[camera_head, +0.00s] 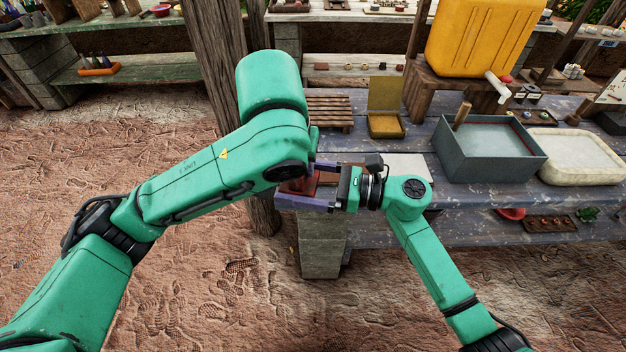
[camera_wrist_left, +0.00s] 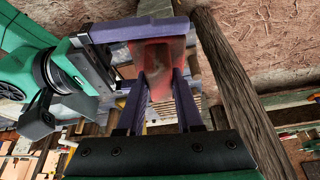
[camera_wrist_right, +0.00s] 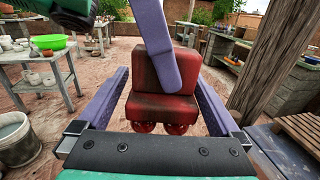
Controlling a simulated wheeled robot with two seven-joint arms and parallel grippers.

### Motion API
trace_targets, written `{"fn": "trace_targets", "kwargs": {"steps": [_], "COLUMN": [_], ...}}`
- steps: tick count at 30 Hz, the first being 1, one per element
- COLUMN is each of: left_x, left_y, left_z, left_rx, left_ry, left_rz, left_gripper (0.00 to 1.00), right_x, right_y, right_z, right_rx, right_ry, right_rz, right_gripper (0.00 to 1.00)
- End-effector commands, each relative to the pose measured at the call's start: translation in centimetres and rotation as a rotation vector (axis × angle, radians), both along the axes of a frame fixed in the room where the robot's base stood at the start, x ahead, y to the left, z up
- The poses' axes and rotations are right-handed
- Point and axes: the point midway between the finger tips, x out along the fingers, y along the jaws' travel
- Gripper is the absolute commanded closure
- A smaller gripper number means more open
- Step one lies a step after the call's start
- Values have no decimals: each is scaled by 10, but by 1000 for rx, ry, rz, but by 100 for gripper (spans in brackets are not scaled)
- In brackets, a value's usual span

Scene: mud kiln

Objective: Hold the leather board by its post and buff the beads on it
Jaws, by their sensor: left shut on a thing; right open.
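A red-brown stepped block (camera_wrist_right: 147,107) fills the middle of the right wrist view, with two round red beads (camera_wrist_right: 177,128) at its underside. It looks like the leather piece, but I cannot tell board from post. My left gripper (camera_wrist_left: 159,76) is shut on a red-brown part (camera_wrist_left: 160,52) of it, and one purple left finger crosses it in the right wrist view. My right gripper (camera_wrist_right: 160,74) is open, its fingers on either side of the block and apart from it. In the head view the left arm hides most of the hold, and a little red (camera_head: 297,186) shows.
The grey plank table (camera_head: 455,225) lies right of the grippers, with a wooden post (camera_head: 215,50) close behind the left arm. A grey bin (camera_head: 490,160), a pale tray (camera_head: 580,160), a small yellow box (camera_head: 385,125) and a slatted rack (camera_head: 330,112) stand on it.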

Motion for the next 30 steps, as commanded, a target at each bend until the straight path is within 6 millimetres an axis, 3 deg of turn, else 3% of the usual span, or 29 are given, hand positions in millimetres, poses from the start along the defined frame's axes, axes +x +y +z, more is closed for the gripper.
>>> {"fn": "trace_targets", "kwargs": {"steps": [4,5,11,12,14,24,30], "left_x": [0,0,0,1,1,0,-11], "left_y": [0,0,0,0,0,0,4], "left_z": [0,0,1,1,1,2,33], "left_rx": [0,0,-1,-1,0,0,2], "left_ry": [-1,-1,-2,-2,-2,-2,-12], "left_rz": [0,0,1,2,2,0,1], "left_gripper": [100,100,100,54,31,30,30], "right_x": [0,0,-1,-1,-1,0,0], "right_y": [0,0,0,0,0,-1,-1], "right_z": [0,0,0,1,1,0,1], "right_rx": [0,0,0,1,1,1,1], "right_ry": [1,1,1,0,0,1,1], "right_rz": [0,0,2,3,3,0,0], "right_gripper": [0,4,80,83,83,84,84]}}
